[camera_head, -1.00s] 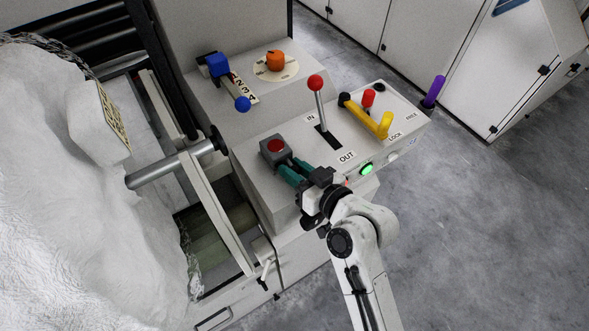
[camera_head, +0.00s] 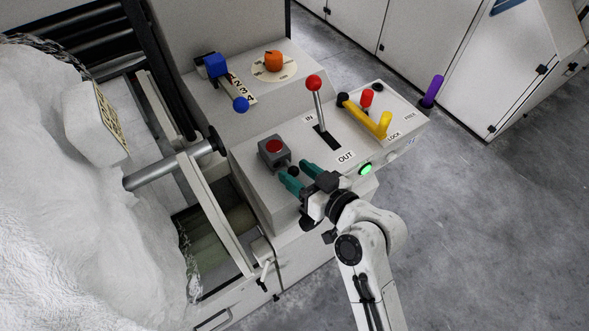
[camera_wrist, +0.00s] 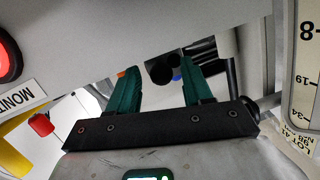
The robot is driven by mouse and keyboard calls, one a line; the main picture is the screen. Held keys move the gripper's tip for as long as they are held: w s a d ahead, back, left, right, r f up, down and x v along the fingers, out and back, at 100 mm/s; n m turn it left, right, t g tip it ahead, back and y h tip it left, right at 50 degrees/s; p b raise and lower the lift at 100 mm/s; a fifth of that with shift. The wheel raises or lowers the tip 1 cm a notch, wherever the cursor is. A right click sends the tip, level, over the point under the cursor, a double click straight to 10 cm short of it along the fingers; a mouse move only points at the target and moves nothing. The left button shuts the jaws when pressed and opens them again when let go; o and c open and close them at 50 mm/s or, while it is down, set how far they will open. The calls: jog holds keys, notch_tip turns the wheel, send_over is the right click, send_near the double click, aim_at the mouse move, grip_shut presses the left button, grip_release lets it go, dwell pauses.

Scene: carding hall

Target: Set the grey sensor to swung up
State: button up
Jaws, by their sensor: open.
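A grey box with a round red face (camera_head: 274,150), which looks like the sensor, sits on the near left of the control panel. A small dark knob (camera_head: 293,172) shows at its lower right; whether it belongs to the box is unclear. My gripper (camera_head: 294,168) has its green fingers apart just right of and below the box, with the knob near their tips. In the wrist view my gripper (camera_wrist: 155,70) is open, a dark round part (camera_wrist: 163,72) between the fingertips. Part of the red face (camera_wrist: 6,62) shows at the left edge, by a cut-off label reading MONIT.
Right of the box stand a red-balled lever (camera_head: 314,84), a yellow handle (camera_head: 383,124), a red knob (camera_head: 367,97) and a lit green button (camera_head: 366,169). Blue handle (camera_head: 216,65) and orange dial (camera_head: 274,61) are behind. White fibre (camera_head: 60,210) and a grey roller (camera_head: 160,175) lie left.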

jog(key=b+v, duration=0.1)
jog(key=v, duration=0.8)
